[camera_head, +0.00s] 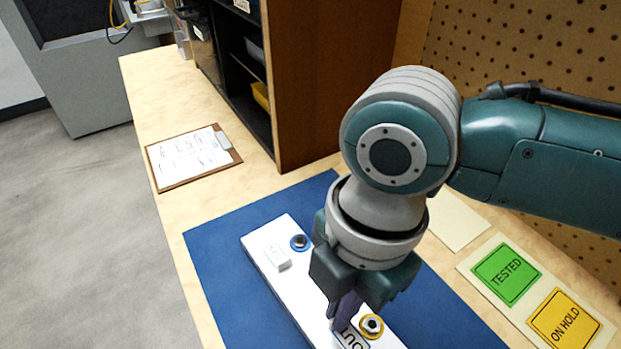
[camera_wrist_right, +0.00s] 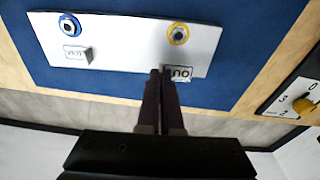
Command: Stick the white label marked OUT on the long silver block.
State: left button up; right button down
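The long silver block (camera_head: 295,292), pale and nearly white, lies on the blue mat; it also shows in the right wrist view (camera_wrist_right: 125,42). It has a blue-ringed port (camera_head: 300,242) and a yellow-ringed port (camera_head: 371,326). The white label marked OUT (camera_head: 351,338) is at my right fingertips beside the yellow-ringed port; the wrist view shows it too (camera_wrist_right: 180,73). My right gripper (camera_wrist_right: 161,72) points down, its fingers closed together on the label's edge. Whether the label touches the block is unclear. My left gripper is out of view.
A small white tag (camera_head: 278,258) with unreadable print sits by the blue-ringed port. A clipboard (camera_head: 188,158) lies at the back left. TESTED (camera_head: 506,274) and ON HOLD (camera_head: 564,321) cards lie right of the mat (camera_head: 225,258). A wooden shelf unit (camera_head: 315,80) and pegboard stand behind.

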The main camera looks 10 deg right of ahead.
dwell(0.5)
jog(key=shift+f, duration=0.3)
jog(key=shift+f, duration=0.1)
dwell(0.4)
jog(key=shift+f, duration=0.1)
jog(key=shift+f, duration=0.3)
jog(key=shift+f, duration=0.1)
dwell(0.5)
jog(key=shift+f, duration=0.7)
dwell(0.8)
jog(key=shift+f, duration=0.15)
dwell(0.5)
